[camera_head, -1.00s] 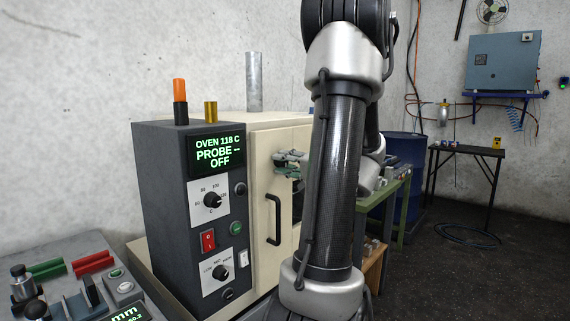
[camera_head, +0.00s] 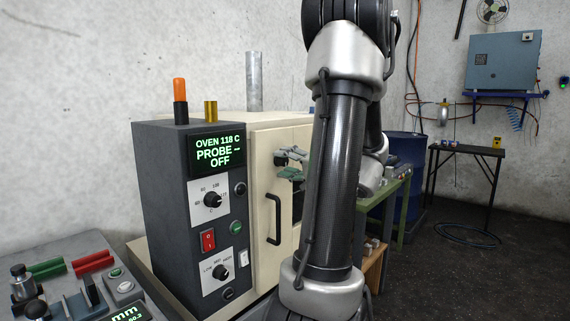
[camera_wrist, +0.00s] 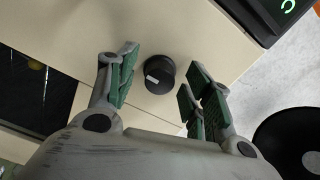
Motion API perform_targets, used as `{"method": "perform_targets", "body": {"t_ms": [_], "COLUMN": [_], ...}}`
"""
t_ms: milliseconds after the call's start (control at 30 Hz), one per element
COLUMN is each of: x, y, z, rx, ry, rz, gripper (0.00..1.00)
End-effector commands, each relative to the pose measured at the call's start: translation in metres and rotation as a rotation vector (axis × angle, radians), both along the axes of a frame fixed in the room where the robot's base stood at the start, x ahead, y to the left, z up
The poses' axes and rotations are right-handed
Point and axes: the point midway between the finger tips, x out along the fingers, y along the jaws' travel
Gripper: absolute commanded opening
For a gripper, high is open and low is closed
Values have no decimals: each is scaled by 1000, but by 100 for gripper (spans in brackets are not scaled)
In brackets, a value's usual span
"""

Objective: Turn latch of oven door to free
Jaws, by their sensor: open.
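The oven door latch is a round black knob (camera_wrist: 159,75) with a white mark, on the cream front of the oven in the wrist view. My gripper (camera_wrist: 163,68) is open, with one green-padded finger to the left of the knob and the other to its right. Both fingers look apart from the knob. In the head view my gripper (camera_head: 290,164) is at the upper part of the cream oven door (camera_head: 262,170), and the knob cannot be made out there. The door has a black handle (camera_head: 273,219) and looks closed.
The oven's dark control panel (camera_head: 165,200) with its display (camera_head: 217,150) stands left of the door. A bench with tools (camera_head: 60,295) is at the lower left. A green-framed table (camera_head: 398,195) and a blue drum (camera_head: 408,148) stand behind my arm.

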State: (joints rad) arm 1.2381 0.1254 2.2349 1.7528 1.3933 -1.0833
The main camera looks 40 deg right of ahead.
Motion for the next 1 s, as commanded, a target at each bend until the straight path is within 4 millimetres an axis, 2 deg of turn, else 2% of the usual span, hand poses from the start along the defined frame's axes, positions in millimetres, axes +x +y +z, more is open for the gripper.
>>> {"method": "perform_targets", "body": {"t_ms": [300, 500, 700, 1000], "x": [-66, -100, -112, -112], "y": [-7, -9, -9, -9], "z": [0, -1, -1, -1], "rx": [0, 1, 1, 1], "ry": [1, 1, 2, 1], "rz": [-7, -3, -1, 0], "gripper": [51, 51, 51, 51]}}
